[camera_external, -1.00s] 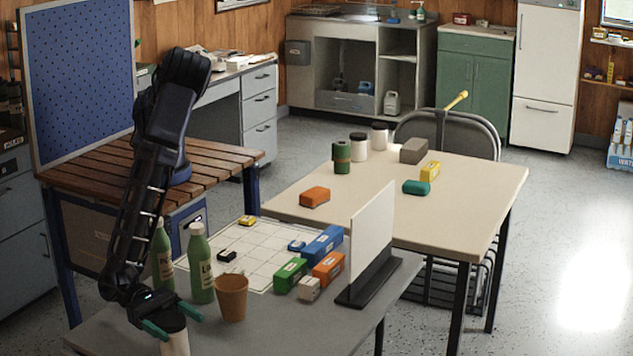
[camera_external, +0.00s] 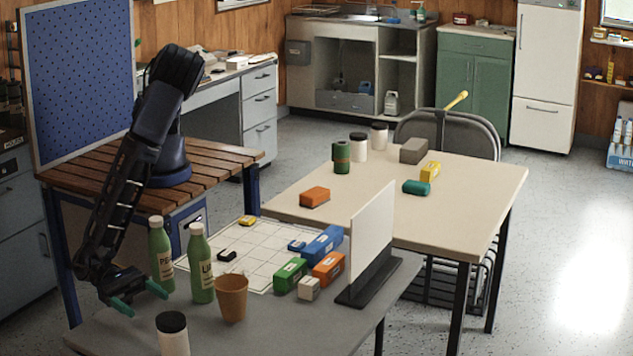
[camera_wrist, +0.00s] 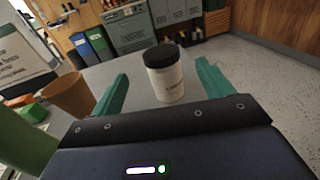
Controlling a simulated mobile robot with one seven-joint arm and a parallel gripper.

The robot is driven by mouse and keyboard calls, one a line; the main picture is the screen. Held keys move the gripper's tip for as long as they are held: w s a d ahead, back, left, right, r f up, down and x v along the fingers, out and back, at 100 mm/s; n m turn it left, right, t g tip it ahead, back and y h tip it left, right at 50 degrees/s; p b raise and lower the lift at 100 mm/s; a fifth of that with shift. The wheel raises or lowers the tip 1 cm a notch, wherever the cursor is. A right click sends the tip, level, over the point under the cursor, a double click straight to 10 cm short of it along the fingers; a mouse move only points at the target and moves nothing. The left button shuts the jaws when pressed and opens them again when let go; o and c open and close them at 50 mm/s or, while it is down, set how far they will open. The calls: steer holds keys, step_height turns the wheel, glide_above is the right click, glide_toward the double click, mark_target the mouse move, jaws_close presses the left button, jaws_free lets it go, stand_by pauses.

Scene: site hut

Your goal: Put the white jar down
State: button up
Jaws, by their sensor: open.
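The white jar (camera_external: 174,338) with a black lid stands upright on the near grey table, at the bottom edge of the external view, which cuts off its base. In the wrist view the jar (camera_wrist: 168,78) stands beyond the fingertips, roughly between their lines, with a label on its side. My gripper (camera_external: 139,298) is open and empty, with green fingers. It is apart from the jar, behind and to the left of it in the external view. Its fingers also show in the wrist view (camera_wrist: 163,88). Two other white jars with black lids (camera_external: 358,147) (camera_external: 379,137) stand on the far beige table.
Two green bottles (camera_external: 161,257) (camera_external: 201,268) and a brown cup (camera_external: 231,298) stand close to my gripper. Several coloured boxes (camera_external: 323,246) and an upright white panel (camera_external: 371,236) are farther right. The grey table (camera_external: 270,335) is clear right of the jar.

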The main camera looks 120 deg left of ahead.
steer(key=w+a+r+m+g+h, duration=0.1)
steer(key=w+a+r+m+h, duration=0.1)
steer(key=w+a+r+m, duration=0.5)
steer(key=w+a+r+m+g+h, duration=0.15)
steer(key=w+r+m, duration=0.25)
steer(key=r, duration=0.7)
steer(key=a+r+m+g+y, duration=0.1)
steer(key=a+r+m+g, duration=0.3)
steer(key=a+r+m, duration=0.85)
steer(key=s+a+r+m+g+y, duration=0.15)
steer(key=s+a, duration=0.25)
steer(key=a, duration=0.4)
steer(key=s+a+r+m+y, duration=0.1)
steer(key=s+a+r+m, duration=0.15)
steer(key=a, duration=0.45)
steer(key=s+a+r+m+g+y, duration=0.1)
steer(key=s+a+r, duration=0.25)
steer(key=a, duration=0.45)
steer(key=s+a+m+g+y, duration=0.1)
steer(key=s+a+m, duration=0.1)
steer(key=s+a, duration=0.6)
steer(key=s+a+m+g+y, duration=0.1)
steer(key=s+a+m+g, duration=0.1)
steer(key=s+a, duration=0.6)
steer(key=s+m, duration=0.1)
steer(key=s, duration=0.4)
steer(key=shift+s+a, duration=0.15)
steer(key=shift+s, duration=0.2)
